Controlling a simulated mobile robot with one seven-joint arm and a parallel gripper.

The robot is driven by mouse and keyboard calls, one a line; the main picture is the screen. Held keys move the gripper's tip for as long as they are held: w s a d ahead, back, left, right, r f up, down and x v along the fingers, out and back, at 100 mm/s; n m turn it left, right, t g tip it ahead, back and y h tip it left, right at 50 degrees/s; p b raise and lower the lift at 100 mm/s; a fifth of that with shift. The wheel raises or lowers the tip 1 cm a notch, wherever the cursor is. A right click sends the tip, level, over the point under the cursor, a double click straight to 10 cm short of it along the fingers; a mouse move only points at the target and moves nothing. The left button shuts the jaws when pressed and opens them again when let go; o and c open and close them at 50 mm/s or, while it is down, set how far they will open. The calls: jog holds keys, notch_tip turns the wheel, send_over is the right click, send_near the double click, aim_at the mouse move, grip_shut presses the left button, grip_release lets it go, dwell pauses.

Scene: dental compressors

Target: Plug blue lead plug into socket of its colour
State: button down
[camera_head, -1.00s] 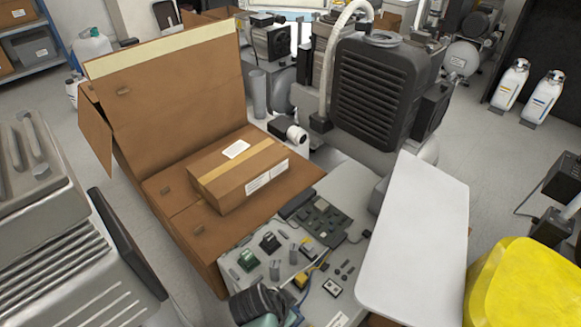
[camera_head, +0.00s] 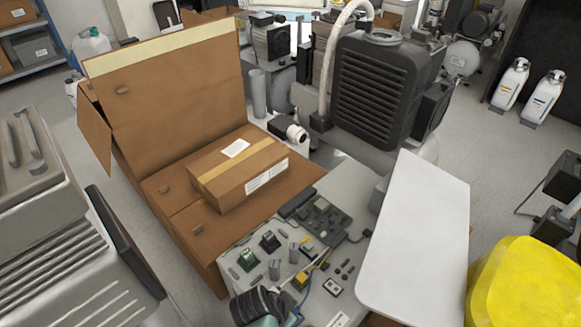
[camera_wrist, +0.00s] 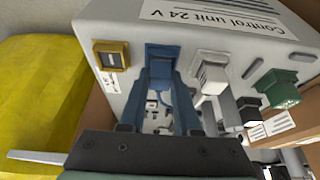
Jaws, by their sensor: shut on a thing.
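In the wrist view my gripper (camera_wrist: 158,112) has its two blue-grey fingers shut on the blue plug (camera_wrist: 159,76). The plug is at the mouth of the blue socket (camera_wrist: 162,52) on the grey control unit (camera_wrist: 190,25), in line with it. I cannot tell how deep it sits.
A white panel (camera_head: 415,235) and a yellow bin (camera_head: 525,285) stand right; an open carton (camera_head: 165,95) stands left.

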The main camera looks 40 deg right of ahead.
jog(key=shift+c, duration=1.1)
grip_release()
jog(key=shift+r, duration=0.1)
notch_tip(320, 180, up, 7)
jog(key=p, duration=0.7)
